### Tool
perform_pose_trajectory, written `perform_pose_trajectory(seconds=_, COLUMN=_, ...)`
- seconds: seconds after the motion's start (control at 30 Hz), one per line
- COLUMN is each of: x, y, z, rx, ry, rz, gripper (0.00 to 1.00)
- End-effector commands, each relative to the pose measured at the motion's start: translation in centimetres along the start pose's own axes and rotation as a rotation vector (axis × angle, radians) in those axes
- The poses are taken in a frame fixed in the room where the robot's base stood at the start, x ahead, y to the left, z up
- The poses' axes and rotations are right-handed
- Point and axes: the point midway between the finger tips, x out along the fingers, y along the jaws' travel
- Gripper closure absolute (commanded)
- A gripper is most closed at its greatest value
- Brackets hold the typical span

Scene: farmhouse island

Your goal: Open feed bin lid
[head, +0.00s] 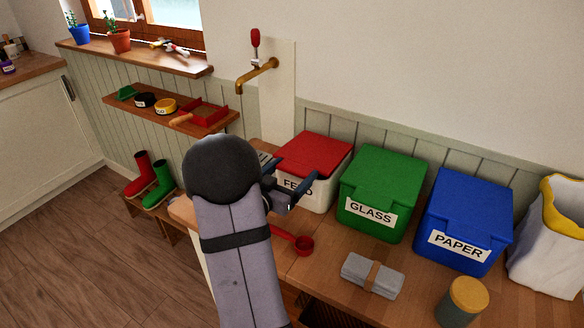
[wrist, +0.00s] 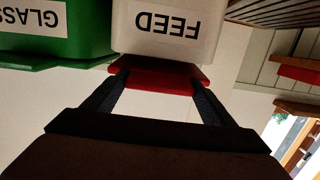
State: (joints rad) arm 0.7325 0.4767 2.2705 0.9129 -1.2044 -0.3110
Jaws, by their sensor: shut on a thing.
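The feed bin (head: 322,193) is a white box labelled FEED with a red lid (head: 314,150), standing on the wooden counter. The lid looks down on the bin, with no gap that I can make out. My gripper (head: 296,178) is at the bin's front edge, partly covering the label. In the wrist view, which is upside down, the red lid's front lip (wrist: 158,76) lies between my two fingers, and they are shut on it. The white bin wall with the FEED label (wrist: 167,24) shows beyond it. My arm hides the bin's lower left front.
A green GLASS bin (head: 382,190) stands close on the right, then a blue PAPER bin (head: 465,215) and a white sack (head: 550,240). A red scoop (head: 304,244), a grey bundle (head: 372,275) and a lidded jar (head: 462,303) lie in front. A tap (head: 257,75) hangs above, behind.

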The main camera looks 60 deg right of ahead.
Motion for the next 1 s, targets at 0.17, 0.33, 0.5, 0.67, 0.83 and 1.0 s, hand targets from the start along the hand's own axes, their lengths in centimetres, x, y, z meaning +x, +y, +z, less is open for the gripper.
perform_pose_trajectory(seconds=0.17, x=0.0, y=0.0, z=-3.1, rx=0.002, ry=-0.086, rz=0.001, gripper=0.62)
perform_pose_trajectory(seconds=0.33, x=0.3, y=0.1, z=-5.1, rx=0.004, ry=-0.169, rz=0.002, gripper=0.62)
perform_pose_trajectory(seconds=0.5, x=0.8, y=0.1, z=-7.0, rx=0.004, ry=-0.255, rz=0.002, gripper=0.62)
perform_pose_trajectory(seconds=0.67, x=1.5, y=0.1, z=-8.6, rx=0.0, ry=-0.298, rz=0.002, gripper=0.62)
perform_pose_trajectory(seconds=0.83, x=2.5, y=0.1, z=-11.0, rx=0.002, ry=-0.29, rz=0.002, gripper=0.62)
perform_pose_trajectory(seconds=1.0, x=4.0, y=0.0, z=-13.6, rx=0.004, ry=-0.284, rz=0.003, gripper=0.62)
